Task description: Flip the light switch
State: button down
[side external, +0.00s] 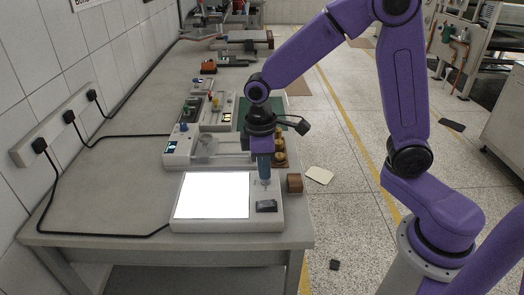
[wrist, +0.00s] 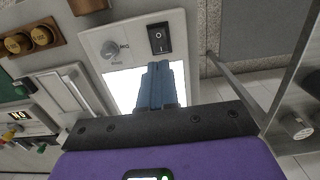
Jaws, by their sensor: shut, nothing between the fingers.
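The light switch is a black rocker (side external: 266,206) on the front right corner of a white light box (side external: 184,215). In the wrist view the rocker (wrist: 160,38) shows marks on its face and lies just beyond my fingertips. The box's large panel (side external: 213,196) glows bright white. My gripper (side external: 265,182) points down over the box's right strip, close behind the switch. Its blue fingers (wrist: 157,66) are shut together with nothing between them. They appear apart from the switch; their exact height above the box is hard to tell.
A round knob (wrist: 112,49) sits on the box beside the switch. A brown block (side external: 295,183) stands right of the box, near the table edge. Other devices and brass weights (side external: 279,145) stand behind. The table (side external: 100,190) is clear on the left, apart from black cables.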

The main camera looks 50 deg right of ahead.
jog(key=r, duration=0.5)
jog(key=shift+w+a, duration=0.15)
jog(key=shift+w, duration=0.05)
jog(key=shift+s, duration=0.1)
